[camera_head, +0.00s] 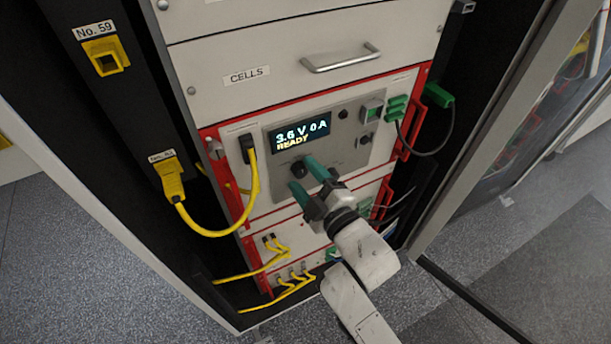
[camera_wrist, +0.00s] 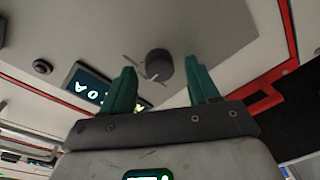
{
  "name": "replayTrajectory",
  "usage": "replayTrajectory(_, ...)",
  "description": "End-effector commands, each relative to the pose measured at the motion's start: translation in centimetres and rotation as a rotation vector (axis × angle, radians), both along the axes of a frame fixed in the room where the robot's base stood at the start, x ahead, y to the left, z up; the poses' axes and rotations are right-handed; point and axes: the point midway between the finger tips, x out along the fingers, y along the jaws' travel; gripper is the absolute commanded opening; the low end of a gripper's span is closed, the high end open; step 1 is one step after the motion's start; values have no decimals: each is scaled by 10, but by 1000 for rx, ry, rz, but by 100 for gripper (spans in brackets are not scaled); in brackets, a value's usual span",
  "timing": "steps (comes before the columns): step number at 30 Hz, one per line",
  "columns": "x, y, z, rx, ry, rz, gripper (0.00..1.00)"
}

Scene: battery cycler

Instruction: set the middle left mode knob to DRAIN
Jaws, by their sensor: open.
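The cycler's grey panel (camera_head: 350,160) has a lit display (camera_head: 300,134) reading 3.6 V 0 A READY. A dark round knob (camera_head: 298,168) sits below the display, partly hidden by my fingers. The wrist view shows this knob (camera_wrist: 158,65) with small pale marks on the panel beside it, too small to read. My gripper (camera_head: 304,176) is open, with its teal fingers pointing at the panel. In the wrist view my gripper (camera_wrist: 163,75) has one finger on each side of the knob, with gaps visible. I cannot tell the knob's setting.
Green plugs (camera_head: 396,108) with a dark cable stand at the right. A CELLS drawer (camera_head: 300,70) with a handle is above. More yellow cables (camera_head: 285,258) run below.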

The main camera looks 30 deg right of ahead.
Motion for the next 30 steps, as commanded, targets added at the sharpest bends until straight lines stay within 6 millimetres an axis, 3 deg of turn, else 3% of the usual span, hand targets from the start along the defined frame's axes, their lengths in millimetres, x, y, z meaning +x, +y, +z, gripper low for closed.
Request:
replayTrajectory(10, 4, 0, 0, 0, 1, 0, 60)
replayTrajectory(27, 4, 0, -1, 0, 1, 0, 5)
replayTrajectory(30, 4, 0, -1, 2, 2, 0, 4)
